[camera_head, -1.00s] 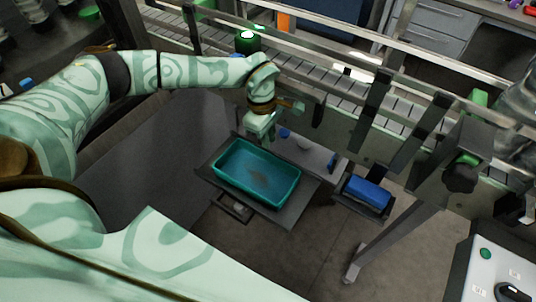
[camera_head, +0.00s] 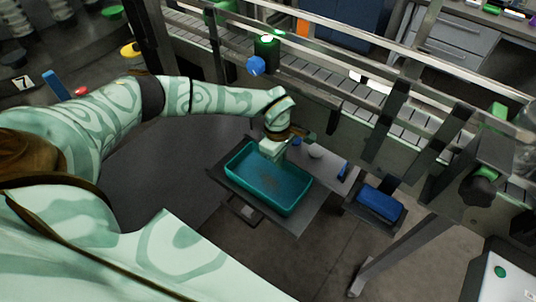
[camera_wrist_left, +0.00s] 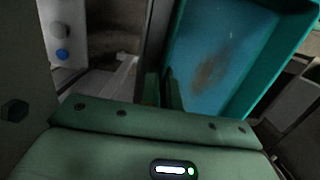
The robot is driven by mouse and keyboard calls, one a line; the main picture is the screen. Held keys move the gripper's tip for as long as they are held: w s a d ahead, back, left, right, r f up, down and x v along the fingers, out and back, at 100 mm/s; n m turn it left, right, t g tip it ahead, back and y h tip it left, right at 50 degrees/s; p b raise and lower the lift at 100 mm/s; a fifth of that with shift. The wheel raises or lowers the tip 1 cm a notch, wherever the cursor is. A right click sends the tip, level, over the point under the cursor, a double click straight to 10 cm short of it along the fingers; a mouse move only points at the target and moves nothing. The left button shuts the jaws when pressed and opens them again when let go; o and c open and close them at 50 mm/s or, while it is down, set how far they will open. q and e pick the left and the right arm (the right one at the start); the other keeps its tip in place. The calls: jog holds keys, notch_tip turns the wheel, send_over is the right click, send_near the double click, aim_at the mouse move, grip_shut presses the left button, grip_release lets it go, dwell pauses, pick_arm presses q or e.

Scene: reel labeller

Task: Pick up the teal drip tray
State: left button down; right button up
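The teal drip tray (camera_head: 290,207) is a shallow open rectangular pan with a brownish stain inside. It sits on a dark grey shelf (camera_head: 312,213) below the conveyor. The tray (camera_wrist_left: 215,60) also fills the upper right of the left wrist view. My left gripper (camera_head: 272,155) is at the tray's far rim, pointing down. In the left wrist view its two dark fingers (camera_wrist_left: 161,92) are a short distance apart at the tray's near wall. Whether they are closed on that wall is too dark to tell. My right gripper is not in view.
A blue bin (camera_head: 380,203) is right of the shelf. The conveyor (camera_head: 320,85) with metal rails and posts runs behind. Open floor lies in front.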

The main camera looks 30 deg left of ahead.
aim_at(279, 177)
pick_arm(q)
jog(key=shift+r, duration=0.55)
notch_tip(279, 177, up, 3)
jog(key=shift+s+d+f+p, duration=0.1)
jog(key=shift+s+p, duration=0.05)
jog(key=shift+p, duration=0.3)
jog(key=s+d+r+p, duration=0.2)
jog(key=s+r+p, duration=0.1)
jog(key=s+r, duration=0.3)
jog(key=s+d+r+p, duration=0.3)
jog(key=s+r, duration=0.3)
jog(key=r, duration=0.3)
jog(key=shift+s+d, duration=0.2)
jog(key=shift+s, duration=0.1)
